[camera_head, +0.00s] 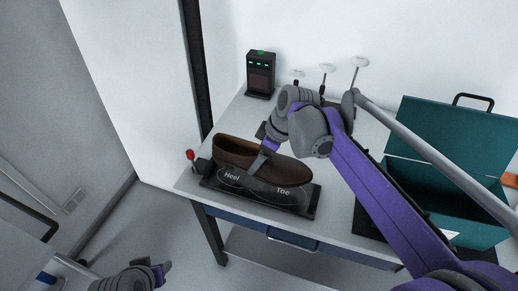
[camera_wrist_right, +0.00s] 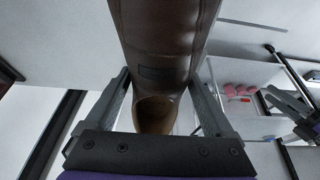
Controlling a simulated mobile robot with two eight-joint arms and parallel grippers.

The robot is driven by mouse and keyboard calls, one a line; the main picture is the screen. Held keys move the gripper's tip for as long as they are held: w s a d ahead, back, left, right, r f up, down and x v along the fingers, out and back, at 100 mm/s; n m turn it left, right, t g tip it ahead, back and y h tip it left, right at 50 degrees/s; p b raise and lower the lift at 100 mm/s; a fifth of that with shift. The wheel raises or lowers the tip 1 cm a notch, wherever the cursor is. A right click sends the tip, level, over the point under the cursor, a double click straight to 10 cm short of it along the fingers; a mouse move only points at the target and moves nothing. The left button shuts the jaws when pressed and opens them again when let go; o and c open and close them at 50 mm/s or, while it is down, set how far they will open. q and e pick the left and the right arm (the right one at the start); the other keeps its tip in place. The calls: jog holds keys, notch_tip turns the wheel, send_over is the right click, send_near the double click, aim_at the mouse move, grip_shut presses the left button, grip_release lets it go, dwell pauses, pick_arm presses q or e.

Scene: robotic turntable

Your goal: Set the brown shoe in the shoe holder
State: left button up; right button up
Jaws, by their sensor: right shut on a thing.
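The brown shoe (camera_head: 290,171) is over the black shoe holder (camera_head: 309,207), which is marked Heel on the left and Toe on the right. The shoe's opening is toward the left and its toe toward the right. I cannot tell whether it touches the holder. My right gripper (camera_head: 263,160) comes from above and is shut on the shoe's side. In the right wrist view the shoe (camera_wrist_right: 162,50) passes between my two fingers (camera_wrist_right: 160,98). My left gripper (camera_head: 160,272) hangs empty at the lower left, away from the table; its jaw opening is unclear.
The holder sits at the front left of the white table (camera_head: 225,118), with a red-knobbed lever (camera_head: 190,155) at its left. A black box with green lights (camera_head: 261,75) stands behind. An open teal case (camera_head: 440,175) is at the right. White-topped stands (camera_head: 327,69) are at the back.

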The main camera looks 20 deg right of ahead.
aim_at(273, 159)
jog(key=shift+s+a+f, duration=0.1)
jog(key=shift+s+f, duration=0.15)
jog(key=shift+f, duration=0.1)
jog(key=shift+f+b, duration=0.3)
jog(key=shift+b, duration=0.1)
jog(key=shift+w+f+b, duration=0.1)
jog(key=shift+f+b, duration=1.15)
jog(key=shift+f, duration=0.7)
pick_arm(q)
notch_tip(273, 159, down, 6)
jog(key=s+b, duration=0.1)
jog(key=s, duration=0.1)
jog(key=shift+f+b, duration=0.15)
jog(key=shift+b, duration=0.15)
pick_arm(e)
jog(key=shift+f, duration=1.6)
jog(key=o, duration=1.5)
jog(key=p+v, duration=0.1)
jog(key=v, duration=0.9)
jog(key=shift+d+r, duration=0.2)
jog(key=shift+r, duration=0.15)
pick_arm(q)
jog(key=shift+r, duration=0.5)
